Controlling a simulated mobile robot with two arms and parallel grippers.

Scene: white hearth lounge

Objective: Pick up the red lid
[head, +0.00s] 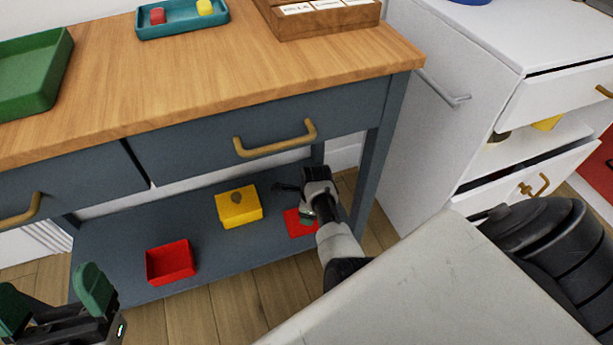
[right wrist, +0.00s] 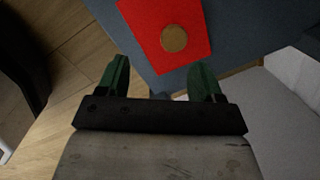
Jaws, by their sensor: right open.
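The red lid (head: 293,224) lies on the lower shelf of the blue-grey table, partly hidden by my right gripper (head: 306,214). In the right wrist view the lid (right wrist: 152,28) is a flat red panel with a round brownish knob (right wrist: 174,39). My right gripper (right wrist: 160,78) is open and empty there, with the lid beyond its fingertips. An open red box (head: 170,264) stands on the same shelf to the left. My left gripper (head: 55,300) is open and empty at the lower left, away from the lid.
A yellow box (head: 238,210) with a knob on top stands between the red box and the lid. The tabletop (head: 240,65) with its drawers overhangs the shelf (head: 115,245). A table leg (head: 378,165) and white cabinet (head: 425,145) are to the right.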

